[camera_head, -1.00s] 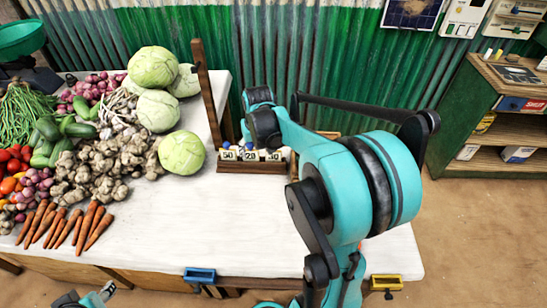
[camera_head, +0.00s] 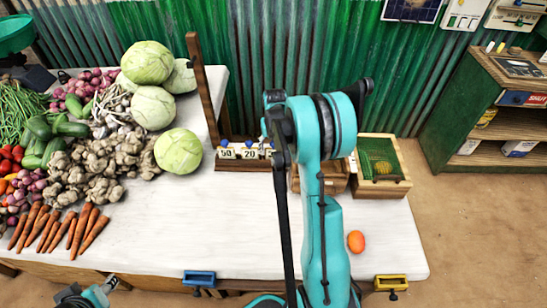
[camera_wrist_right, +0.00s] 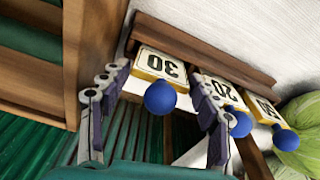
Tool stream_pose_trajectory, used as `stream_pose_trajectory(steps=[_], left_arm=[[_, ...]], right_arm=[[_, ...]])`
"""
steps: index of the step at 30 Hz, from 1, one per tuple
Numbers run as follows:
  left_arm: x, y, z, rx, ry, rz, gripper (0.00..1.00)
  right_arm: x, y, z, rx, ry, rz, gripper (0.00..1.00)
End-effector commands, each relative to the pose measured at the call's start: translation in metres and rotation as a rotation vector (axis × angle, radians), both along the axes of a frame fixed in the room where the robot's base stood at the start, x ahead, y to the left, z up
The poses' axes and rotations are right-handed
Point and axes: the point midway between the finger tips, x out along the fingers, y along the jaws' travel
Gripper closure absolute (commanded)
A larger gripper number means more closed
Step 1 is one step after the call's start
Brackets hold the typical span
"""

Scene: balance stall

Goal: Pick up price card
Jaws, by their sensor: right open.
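Several white price cards with black numbers and blue knobs stand in a wooden rack (camera_head: 240,166) at the back of the white table. In the head view I read the 50 card (camera_head: 226,154) and the 20 card (camera_head: 249,154). The 30 card (camera_wrist_right: 160,67) shows in the right wrist view, partly behind its blue knob. My right gripper (camera_wrist_right: 160,88) is open, its fingers on either side of the 30 card and its knob; I cannot tell whether they touch. In the head view my arm hides this. My left gripper (camera_head: 102,290) is low at the left, its jaws unclear.
Cabbages (camera_head: 178,151), carrots (camera_head: 85,229) and other vegetables fill the table's left. A wooden post (camera_head: 201,85) rises behind the rack. A green-lined wooden crate (camera_head: 398,188) and an orange fruit (camera_head: 356,241) are at the right. The front middle is clear.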

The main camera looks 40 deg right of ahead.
Motion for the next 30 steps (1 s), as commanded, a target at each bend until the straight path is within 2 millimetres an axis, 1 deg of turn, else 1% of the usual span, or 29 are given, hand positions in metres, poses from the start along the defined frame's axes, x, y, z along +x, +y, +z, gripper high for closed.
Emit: stream_pose_trajectory(steps=[1, 7, 8, 9, 10, 11, 22, 26, 30], left_arm=[[0.0, 0.0, -0.003, 0.0, 0.0, 0.0, 0.59], [0.0, 0.0, -0.001, 0.0, 0.0, 0.0, 0.59], [0.0, 0.0, -0.001, 0.0, 0.0, 0.0, 0.59], [0.0, 0.0, -0.001, 0.0, 0.0, 0.0, 0.59], [0.0, 0.0, -0.001, 0.0, 0.0, 0.0, 0.59], [0.0, 0.0, -0.001, 0.0, 0.0, 0.0, 0.59], [0.0, 0.0, 0.0, 0.0, 0.0, 0.0, 0.59], [0.0, 0.0, 0.008, 0.0, 0.0, 0.0, 0.59], [0.0, 0.0, 0.022, 0.0, 0.0, 0.0, 0.59]], right_arm=[[0.0, 0.0, -0.005, 0.0, 0.0, 0.0, 0.38], [0.001, 0.0, -0.004, 0.0, 0.0, 0.0, 0.38], [0.001, 0.0, -0.004, 0.0, 0.0, 0.0, 0.43], [0.001, 0.0, -0.004, 0.0, 0.0, 0.0, 0.54], [0.001, 0.0, -0.004, 0.0, 0.0, 0.0, 0.62], [0.001, 0.0, -0.004, 0.0, 0.0, 0.0, 0.65], [0.001, 0.0, -0.002, 0.0, -0.001, 0.0, 0.66], [0.001, 0.0, 0.015, 0.0, -0.001, 0.0, 0.66], [0.0, 0.0, 0.046, 0.0, -0.001, 0.0, 0.66]])
